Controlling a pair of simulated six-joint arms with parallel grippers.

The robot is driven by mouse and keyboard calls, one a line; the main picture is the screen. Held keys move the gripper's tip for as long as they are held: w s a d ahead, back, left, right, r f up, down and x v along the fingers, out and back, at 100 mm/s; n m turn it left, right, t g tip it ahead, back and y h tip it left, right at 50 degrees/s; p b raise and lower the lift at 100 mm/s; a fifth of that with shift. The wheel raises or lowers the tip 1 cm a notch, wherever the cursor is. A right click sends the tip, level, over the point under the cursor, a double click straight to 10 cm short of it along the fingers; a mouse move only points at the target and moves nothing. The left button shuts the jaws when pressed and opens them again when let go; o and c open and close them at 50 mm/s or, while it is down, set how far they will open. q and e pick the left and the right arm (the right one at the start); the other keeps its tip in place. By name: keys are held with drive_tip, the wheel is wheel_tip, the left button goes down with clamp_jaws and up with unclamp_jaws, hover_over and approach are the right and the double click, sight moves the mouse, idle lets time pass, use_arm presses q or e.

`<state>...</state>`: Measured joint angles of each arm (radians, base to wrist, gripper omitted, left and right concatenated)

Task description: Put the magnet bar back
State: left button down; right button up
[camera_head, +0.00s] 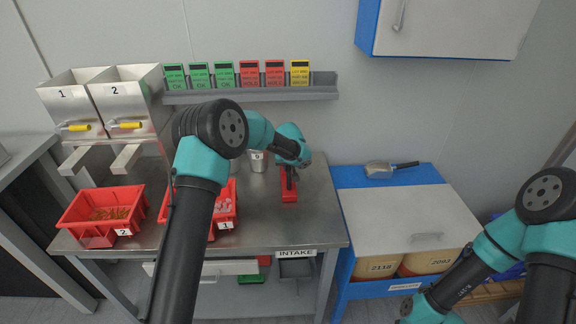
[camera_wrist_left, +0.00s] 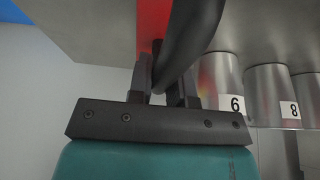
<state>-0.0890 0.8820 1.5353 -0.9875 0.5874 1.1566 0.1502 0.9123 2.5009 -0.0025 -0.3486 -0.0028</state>
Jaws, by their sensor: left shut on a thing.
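My left gripper (camera_head: 290,174) is over the right part of the steel table in the head view, pointing down at a red piece (camera_head: 289,196). In the left wrist view its fingers (camera_wrist_left: 167,88) are shut on a thick black curved handle (camera_wrist_left: 190,35), which I take to be the magnet bar's. A red strip (camera_wrist_left: 153,20) lies just behind the handle. Whether this red part belongs to the bar or is its rest, and whether they touch, I cannot tell. My right gripper does not show; only right arm links are at the lower right.
Steel cups (camera_wrist_left: 222,80) numbered 6 and 8 stand close beside the left gripper. Red bins 2 (camera_head: 100,214) and 1 (camera_head: 226,208) are on the table's left and middle. A scoop (camera_head: 380,170) lies on the blue cabinet (camera_head: 350,177). The table's front right is clear.

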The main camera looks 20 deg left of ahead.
use_arm(q)
drive_tip(key=c, duration=1.1)
unclamp_jaws()
drive_tip(key=shift+o, duration=0.2)
drive_tip(key=v, duration=1.2)
drive_tip(key=shift+s, duration=0.1)
